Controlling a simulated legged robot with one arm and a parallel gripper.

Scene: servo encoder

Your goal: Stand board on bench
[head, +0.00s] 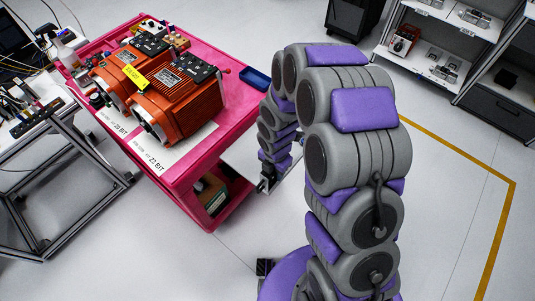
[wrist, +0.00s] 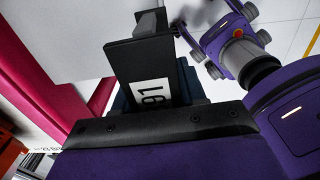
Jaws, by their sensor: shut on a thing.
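My gripper (head: 267,182) hangs low beside the right side of the pink cart, partly hidden by my own arm. In the wrist view a black panel with a white label reading "91" stands out from my gripper (wrist: 150,28), with a grey piece at its far end. Dark blue edges (wrist: 191,82) show behind that panel. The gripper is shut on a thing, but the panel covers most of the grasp. I cannot tell which of these parts is the board. No bench can be told for certain.
The pink cart (head: 222,137) carries orange-red machines (head: 178,105), white sheets marked "23 BIT" and a small blue tray (head: 256,78). A metal-framed table (head: 62,150) stands at left. Shelving (head: 436,42) is at the back right. The floor inside the yellow line is clear.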

